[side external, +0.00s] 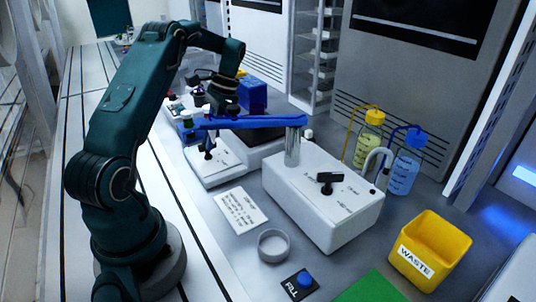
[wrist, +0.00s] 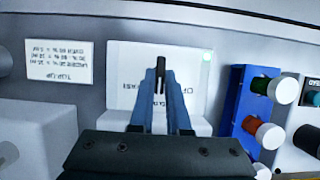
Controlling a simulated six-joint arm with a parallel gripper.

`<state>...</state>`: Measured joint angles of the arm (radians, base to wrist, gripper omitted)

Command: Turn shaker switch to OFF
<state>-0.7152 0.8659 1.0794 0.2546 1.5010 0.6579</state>
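The shaker is a low white unit (side external: 228,170) with a dark platform in the side external view. Its small black switch (side external: 208,153) sits on the front panel. My gripper (wrist: 160,85) points at this panel in the wrist view. Its two blue fingers come close together around a narrow black piece, which looks like the switch handle. The shaker's white panel (wrist: 125,65) shows behind, its print upside down and partly hidden by the fingers. In the side external view a blue bar hides part of my gripper, and the exact switch angle is unclear.
The blue bar (side external: 250,121) on a grey post passes close to my gripper. A white box with another black knob (side external: 325,182) stands to the right. A blue rack of capped vials (wrist: 250,105) is beside the panel. A printed card (side external: 241,210) lies in front.

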